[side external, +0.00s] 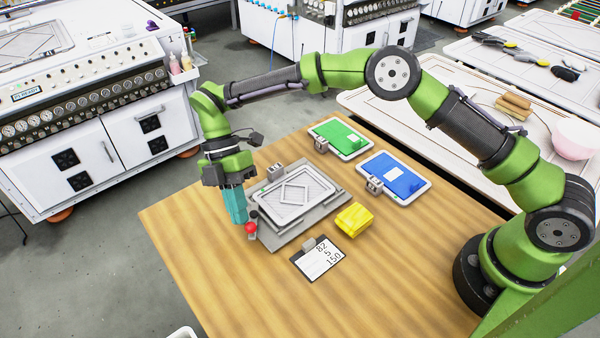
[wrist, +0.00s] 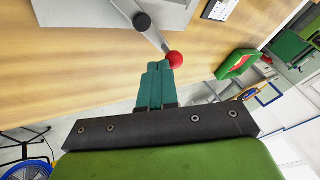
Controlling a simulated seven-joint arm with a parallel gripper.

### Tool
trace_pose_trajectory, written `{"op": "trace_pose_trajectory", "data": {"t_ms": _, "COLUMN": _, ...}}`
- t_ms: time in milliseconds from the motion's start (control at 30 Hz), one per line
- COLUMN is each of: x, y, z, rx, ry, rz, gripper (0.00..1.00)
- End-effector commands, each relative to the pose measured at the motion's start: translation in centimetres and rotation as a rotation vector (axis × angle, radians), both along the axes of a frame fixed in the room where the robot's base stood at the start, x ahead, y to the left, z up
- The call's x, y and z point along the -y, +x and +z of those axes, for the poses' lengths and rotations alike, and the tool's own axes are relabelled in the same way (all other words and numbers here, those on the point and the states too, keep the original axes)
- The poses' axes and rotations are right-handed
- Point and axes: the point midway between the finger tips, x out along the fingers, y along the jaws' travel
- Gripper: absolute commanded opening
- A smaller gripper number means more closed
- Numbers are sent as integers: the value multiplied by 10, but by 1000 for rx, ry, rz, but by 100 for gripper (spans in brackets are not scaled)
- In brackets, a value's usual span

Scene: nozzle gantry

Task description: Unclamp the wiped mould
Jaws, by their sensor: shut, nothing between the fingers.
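The mould (side external: 292,193) is a grey plate with a raised rectangular frame and a diamond outline, lying on a grey base (side external: 337,208) on the wooden table. A clamp lever with a red ball knob (side external: 251,228) stands at the base's left corner; the knob also shows in the wrist view (wrist: 175,59), at the end of a grey lever arm (wrist: 150,32). My gripper (side external: 239,219), with teal fingers, points down right beside the knob. In the wrist view its shut fingers (wrist: 158,68) are empty, with the tips close to the knob; I cannot tell whether they touch it.
A yellow cloth (side external: 354,219) and a clipboard card with numbers (side external: 318,259) lie on the table (side external: 220,270) near the base. A green tray (side external: 341,138) and a blue tray (side external: 394,178) lie behind. The table's front left is clear.

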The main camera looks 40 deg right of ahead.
Motion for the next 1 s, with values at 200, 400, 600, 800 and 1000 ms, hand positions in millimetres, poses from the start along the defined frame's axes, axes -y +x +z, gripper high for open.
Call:
{"op": "trace_pose_trajectory", "data": {"t_ms": 200, "x": 1, "y": -8, "z": 0, "rx": -1, "ry": -1, "rz": 208, "gripper": 0}}
{"op": "trace_pose_trajectory", "data": {"t_ms": 400, "x": 5, "y": -13, "z": 0, "rx": 0, "ry": -1, "rz": 261, "gripper": 0}}
{"op": "trace_pose_trajectory", "data": {"t_ms": 600, "x": 8, "y": -17, "z": 0, "rx": -1, "ry": 1, "rz": 259, "gripper": 0}}
{"op": "trace_pose_trajectory", "data": {"t_ms": 800, "x": 10, "y": -19, "z": 0, "rx": -1, "ry": 0, "rz": 258, "gripper": 0}}
{"op": "trace_pose_trajectory", "data": {"t_ms": 1000, "x": 11, "y": -20, "z": 0, "rx": -2, "ry": 0, "rz": 258, "gripper": 0}}
